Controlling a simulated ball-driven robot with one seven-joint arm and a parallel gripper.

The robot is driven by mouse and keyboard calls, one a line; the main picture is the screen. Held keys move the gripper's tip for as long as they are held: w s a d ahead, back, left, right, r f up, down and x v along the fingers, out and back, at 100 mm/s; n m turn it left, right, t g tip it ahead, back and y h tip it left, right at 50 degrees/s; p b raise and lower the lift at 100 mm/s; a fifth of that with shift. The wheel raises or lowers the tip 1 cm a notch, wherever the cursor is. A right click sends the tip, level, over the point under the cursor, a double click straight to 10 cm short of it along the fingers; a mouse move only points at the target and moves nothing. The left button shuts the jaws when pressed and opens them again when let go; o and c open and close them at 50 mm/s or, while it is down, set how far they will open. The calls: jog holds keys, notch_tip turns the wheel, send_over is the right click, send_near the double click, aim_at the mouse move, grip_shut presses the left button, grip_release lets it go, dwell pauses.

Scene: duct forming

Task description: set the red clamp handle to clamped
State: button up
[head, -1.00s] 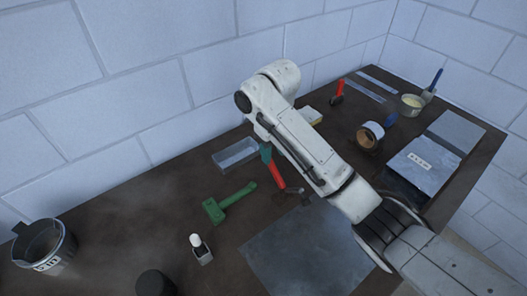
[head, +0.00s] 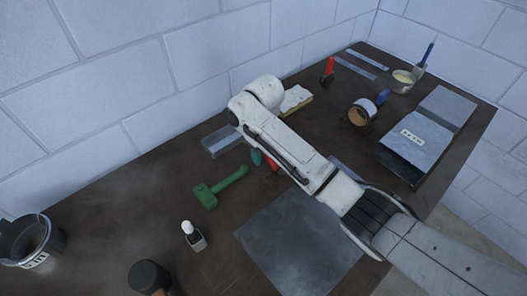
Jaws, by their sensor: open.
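The red clamp handle (head: 330,66) stands up at the back of the dark bench, left of the metal strips. Its dark base (head: 326,82) is small, and its exact setting is hard to tell at this size. My white arm reaches across the bench from the lower right, and its bend is left of and nearer than the clamp. My gripper does not show; the arm hides that area or it lies out of sight. Nothing is seen touching the handle.
A yellow-and-white block (head: 296,100) lies between my arm and the clamp. A tape roll (head: 361,113), a pot (head: 402,82) and a folded metal duct piece (head: 414,145) stand to the right. A green hammer (head: 220,188) and flat sheet (head: 298,240) lie in front.

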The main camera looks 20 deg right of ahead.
jog(key=shift+f, duration=0.1)
grip_shut()
dwell(0.4)
